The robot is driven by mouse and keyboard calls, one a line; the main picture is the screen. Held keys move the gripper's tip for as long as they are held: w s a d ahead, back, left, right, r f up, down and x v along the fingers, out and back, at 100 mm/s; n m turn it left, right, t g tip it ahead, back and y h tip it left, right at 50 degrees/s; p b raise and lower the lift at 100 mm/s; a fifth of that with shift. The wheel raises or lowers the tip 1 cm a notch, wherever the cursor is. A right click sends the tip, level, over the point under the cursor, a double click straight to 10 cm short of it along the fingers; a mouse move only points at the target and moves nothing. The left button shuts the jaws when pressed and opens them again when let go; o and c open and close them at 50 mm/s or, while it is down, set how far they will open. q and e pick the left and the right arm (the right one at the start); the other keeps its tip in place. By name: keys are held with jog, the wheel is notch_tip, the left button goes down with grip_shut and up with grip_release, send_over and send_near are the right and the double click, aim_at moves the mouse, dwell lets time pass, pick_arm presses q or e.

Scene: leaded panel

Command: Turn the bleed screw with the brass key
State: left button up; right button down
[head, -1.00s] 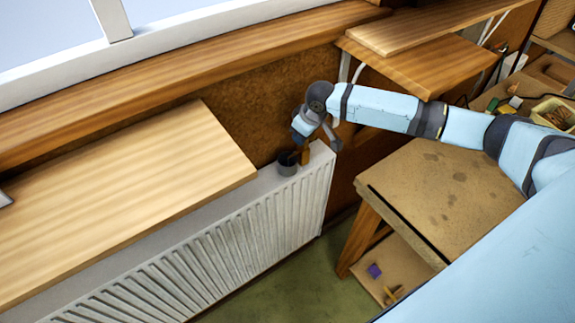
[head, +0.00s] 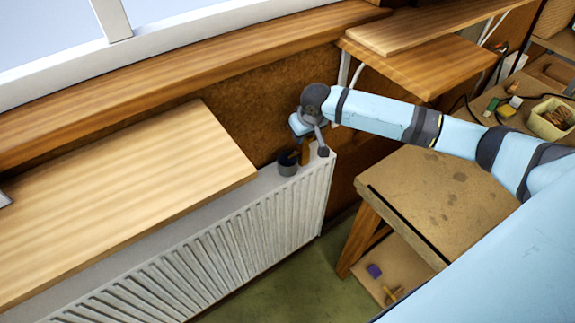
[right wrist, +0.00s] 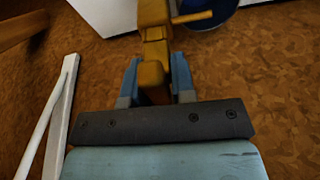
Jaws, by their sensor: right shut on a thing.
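My right gripper (head: 306,143) is at the right end of the white radiator (head: 262,215), pointing down at its top. In the right wrist view its two fingers (right wrist: 156,88) are shut on the brass key (right wrist: 153,45). The key extends away from the fingers toward the radiator's white edge (right wrist: 103,14), with a thin crossbar near its far end. In the head view only a small brown-gold bit of the key (head: 305,156) shows below the gripper. I cannot make out the bleed screw, nor whether the key is on it. My left gripper is not in view.
A dark grey cup (head: 288,164) stands on the radiator top close beside the key; it is bluish in the wrist view (right wrist: 222,14). A wooden shelf (head: 120,200) covers the radiator's left part. A worn wooden bench (head: 430,195) stands to the right.

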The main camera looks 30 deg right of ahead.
jog(key=shift+m, duration=0.3)
jog(key=shift+f+m, duration=0.1)
jog(key=shift+m, duration=0.3)
jog(key=c, duration=1.4)
grip_release()
jog(key=shift+m+h, duration=0.3)
jog(key=shift+m, duration=0.1)
jog(key=o, duration=0.5)
jog(key=shift+o, duration=0.2)
